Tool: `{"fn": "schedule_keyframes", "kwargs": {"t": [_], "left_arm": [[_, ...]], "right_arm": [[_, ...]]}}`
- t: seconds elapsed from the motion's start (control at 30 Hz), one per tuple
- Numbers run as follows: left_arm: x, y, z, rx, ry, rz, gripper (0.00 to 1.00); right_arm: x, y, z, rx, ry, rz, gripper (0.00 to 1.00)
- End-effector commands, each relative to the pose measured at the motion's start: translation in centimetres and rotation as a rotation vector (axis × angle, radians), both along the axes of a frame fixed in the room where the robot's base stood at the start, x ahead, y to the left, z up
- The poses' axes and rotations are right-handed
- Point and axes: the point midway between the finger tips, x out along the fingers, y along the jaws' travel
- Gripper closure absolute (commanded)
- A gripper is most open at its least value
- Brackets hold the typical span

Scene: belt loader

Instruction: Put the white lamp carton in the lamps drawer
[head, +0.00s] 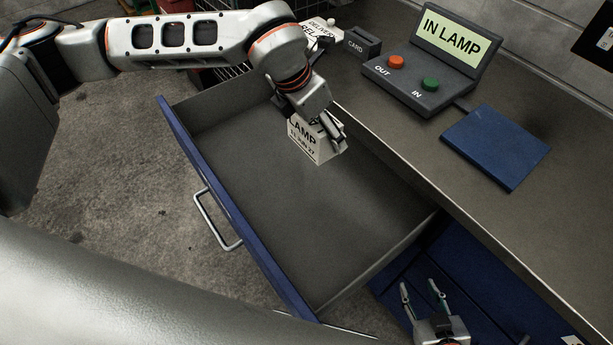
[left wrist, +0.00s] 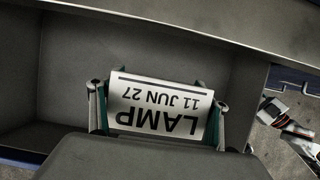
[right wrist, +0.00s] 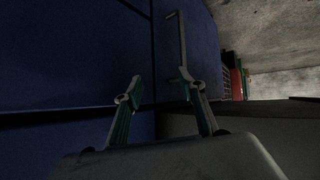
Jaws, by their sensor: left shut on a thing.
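The white lamp carton (head: 303,146), printed "LAMP 11 JUN 27", is held by my left gripper (head: 332,130) over the open drawer. In the left wrist view the carton (left wrist: 160,108) sits between the two fingers of my left gripper (left wrist: 157,115), with the drawer interior around it. The drawer (head: 250,190) is pulled out, has a blue front with a metal handle, and shows an empty floor. No label on it is visible. My right gripper (head: 424,300) is open and empty at the lower right, beside the blue cabinet front; its spread fingers (right wrist: 165,110) also show in the right wrist view.
The counter bears a console (head: 430,65) reading "IN LAMP" with an orange and a green button, a blue pad (head: 495,147) and a dark card holder (head: 362,42). A wire basket stands behind the drawer. The concrete floor at left is clear.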

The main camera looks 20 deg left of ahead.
Motion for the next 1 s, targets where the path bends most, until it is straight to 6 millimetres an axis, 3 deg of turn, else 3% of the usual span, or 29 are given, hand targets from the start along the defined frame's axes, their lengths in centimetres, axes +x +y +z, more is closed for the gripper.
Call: {"fn": "schedule_keyframes", "kwargs": {"t": [0.43, 0.6, 0.83, 1.0], "left_arm": [[-0.2, 0.0, -10.8, 0.000, 0.008, -0.001, 0.52], [-0.1, 0.0, -12.9, 0.000, 0.005, -0.002, 0.52], [-0.1, 0.0, -14.3, 0.000, 0.004, -0.002, 0.52], [-0.2, 0.0, -17.2, 0.000, 0.009, -0.001, 0.52]], "right_arm": [[0.1, -0.1, -0.6, -0.008, -0.002, 0.001, 0.60], [0.3, -0.3, -0.8, -0.012, -0.005, 0.001, 0.60], [0.5, -0.4, -0.8, -0.014, -0.008, 0.001, 0.60], [0.3, -0.4, -1.4, -0.017, -0.002, 0.002, 0.60]]}}
